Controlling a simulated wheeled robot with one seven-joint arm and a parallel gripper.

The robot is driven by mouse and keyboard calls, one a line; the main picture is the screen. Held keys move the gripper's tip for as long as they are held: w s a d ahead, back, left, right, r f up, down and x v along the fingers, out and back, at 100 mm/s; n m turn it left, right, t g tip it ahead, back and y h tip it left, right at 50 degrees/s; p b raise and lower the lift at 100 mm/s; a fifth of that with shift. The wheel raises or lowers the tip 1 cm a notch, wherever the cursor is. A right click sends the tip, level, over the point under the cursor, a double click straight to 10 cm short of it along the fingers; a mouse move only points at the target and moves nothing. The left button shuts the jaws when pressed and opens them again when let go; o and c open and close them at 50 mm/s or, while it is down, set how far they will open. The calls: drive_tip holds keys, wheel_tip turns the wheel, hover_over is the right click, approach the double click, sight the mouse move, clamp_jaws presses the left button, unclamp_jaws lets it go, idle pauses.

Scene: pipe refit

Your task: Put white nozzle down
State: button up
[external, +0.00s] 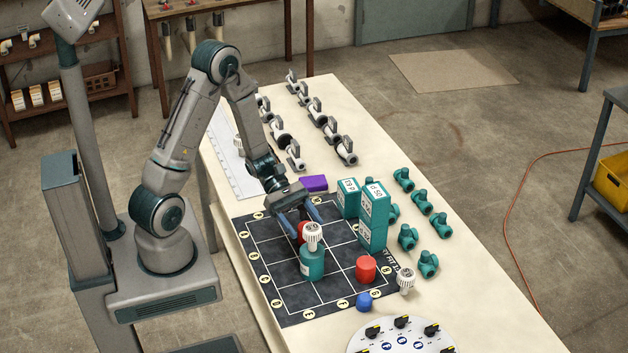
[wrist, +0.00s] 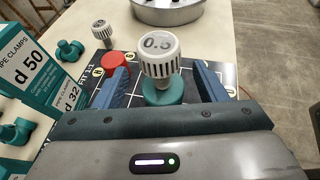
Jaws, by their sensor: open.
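A white ribbed nozzle (external: 313,232) stands upright on top of a teal container (external: 312,265) on the dark grid mat (external: 337,291). In the wrist view the same nozzle (wrist: 158,58), its top marked 0.5, is over the teal body (wrist: 163,95). My gripper (external: 300,219) is open. In the wrist view its blue fingers (wrist: 162,82) lie to either side of the nozzle and teal container, with gaps visible. Another white nozzle (external: 405,280) stands at the mat's right edge; it also shows in the wrist view (wrist: 102,31).
A red cylinder (external: 366,268) and a blue piece (external: 364,302) are near the mat's right side. Another red piece (external: 302,232) is partly hidden behind the nozzle. Teal clamp boxes (external: 374,215) stand behind. A round white dial plate (external: 403,338) lies in front.

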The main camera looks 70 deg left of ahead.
drive_tip(key=s+a+r+m+y, duration=0.2)
drive_tip(key=s+r+m+y, duration=0.4)
drive_tip(key=r+m, duration=0.2)
drive_tip(key=s+a+r+m+y, duration=0.3)
drive_tip(key=s+r+m+y, duration=0.4)
drive_tip(key=m, duration=0.6)
drive_tip(key=shift+r+b, duration=0.3)
drive_tip(key=shift+r, duration=0.55)
